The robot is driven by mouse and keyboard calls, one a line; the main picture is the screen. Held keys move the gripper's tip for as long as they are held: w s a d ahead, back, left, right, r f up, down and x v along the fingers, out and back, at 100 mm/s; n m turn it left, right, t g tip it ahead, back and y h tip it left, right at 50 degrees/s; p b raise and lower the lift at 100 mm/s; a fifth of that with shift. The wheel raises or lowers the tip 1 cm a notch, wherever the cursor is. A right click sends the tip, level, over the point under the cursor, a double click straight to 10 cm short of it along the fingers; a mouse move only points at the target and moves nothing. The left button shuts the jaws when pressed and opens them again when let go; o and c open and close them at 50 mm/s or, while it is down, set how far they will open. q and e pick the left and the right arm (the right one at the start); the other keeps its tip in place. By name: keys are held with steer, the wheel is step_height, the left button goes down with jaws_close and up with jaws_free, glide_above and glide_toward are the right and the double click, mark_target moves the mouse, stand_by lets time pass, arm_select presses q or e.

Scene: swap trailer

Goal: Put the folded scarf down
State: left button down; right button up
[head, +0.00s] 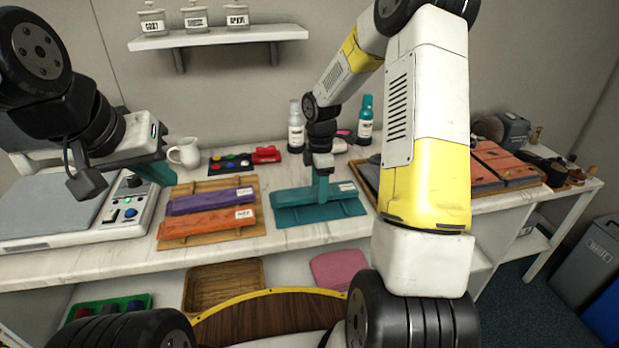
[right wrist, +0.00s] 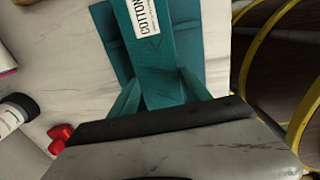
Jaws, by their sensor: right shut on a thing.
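The teal folded scarf (head: 290,213) with a white label is at the middle of the white counter, flat and level. It also shows in the right wrist view (right wrist: 188,48), its label reading "COTTON". My right gripper (head: 321,186) points down at it, and its teal fingers are shut on the scarf's raised middle band. I cannot tell whether the scarf's underside touches the counter. My left gripper (head: 155,172) is above the counter at the left, away from the scarf. Its finger gap is hidden.
A wooden board (head: 167,243) holding purple (head: 185,204) and orange (head: 190,224) folded pieces lies left of the scarf. A grey scale (head: 50,210) stands further left. Bottles (head: 365,122) stand behind. Another tray with orange-red pieces (head: 505,160) is at right.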

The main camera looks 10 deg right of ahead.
steer(key=shift+f, duration=0.75)
steer(key=shift+f, duration=0.1)
steer(key=o, duration=1.4)
